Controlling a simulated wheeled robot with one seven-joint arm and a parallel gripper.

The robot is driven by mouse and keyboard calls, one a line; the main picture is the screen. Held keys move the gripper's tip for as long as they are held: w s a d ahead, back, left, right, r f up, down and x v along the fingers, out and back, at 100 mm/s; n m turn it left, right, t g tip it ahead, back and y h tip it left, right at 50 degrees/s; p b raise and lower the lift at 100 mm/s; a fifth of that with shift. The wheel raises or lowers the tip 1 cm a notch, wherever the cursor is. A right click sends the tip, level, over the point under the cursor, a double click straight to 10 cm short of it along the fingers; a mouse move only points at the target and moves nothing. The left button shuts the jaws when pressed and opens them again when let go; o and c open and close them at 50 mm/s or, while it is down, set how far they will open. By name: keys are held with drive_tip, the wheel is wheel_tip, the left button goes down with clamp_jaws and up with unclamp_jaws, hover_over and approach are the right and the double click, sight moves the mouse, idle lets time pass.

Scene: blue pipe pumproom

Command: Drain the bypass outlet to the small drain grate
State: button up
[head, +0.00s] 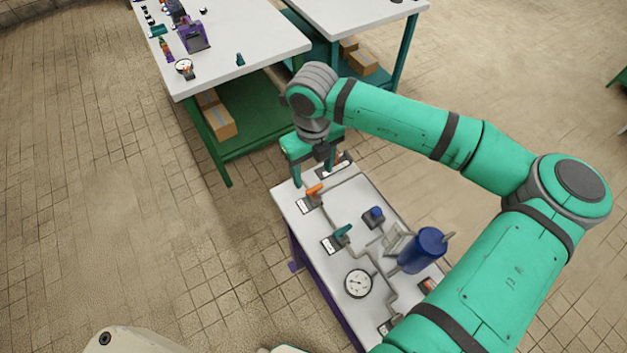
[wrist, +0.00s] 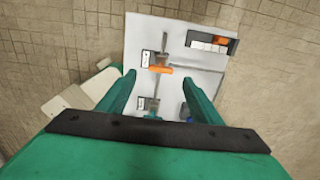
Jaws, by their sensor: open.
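My gripper (head: 316,175) is open and empty above the far end of a white panel table (head: 310,237). In the wrist view, my gripper (wrist: 159,78) has its two fingers spread, with an orange valve handle (wrist: 160,69) between and just beyond the tips; the same orange handle (head: 315,189) shows in the head view. A teal valve handle (head: 342,231) lies nearer; it also shows in the wrist view (wrist: 152,112). Both sit beside small label plates, unreadable here. Grey pipes run across the panel. I cannot tell which fitting is the bypass outlet or the small drain grate.
A blue tank (head: 424,250), a round gauge (head: 358,283) and a small blue fitting (head: 374,216) stand on the panel. A dark slot with an orange part (wrist: 212,42) is at its far end. A white-topped bench (head: 245,40) stands behind. Tiled floor is clear at left.

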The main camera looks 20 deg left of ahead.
sight(314, 188)
drive_tip(key=f, duration=0.5)
drive_tip(key=shift+s+d+f, duration=0.1)
drive_tip(key=shift+s+d, duration=0.05)
drive_tip(key=shift+d, duration=0.05)
drive_tip(key=shift+f, duration=0.5)
drive_tip(key=c, duration=1.1)
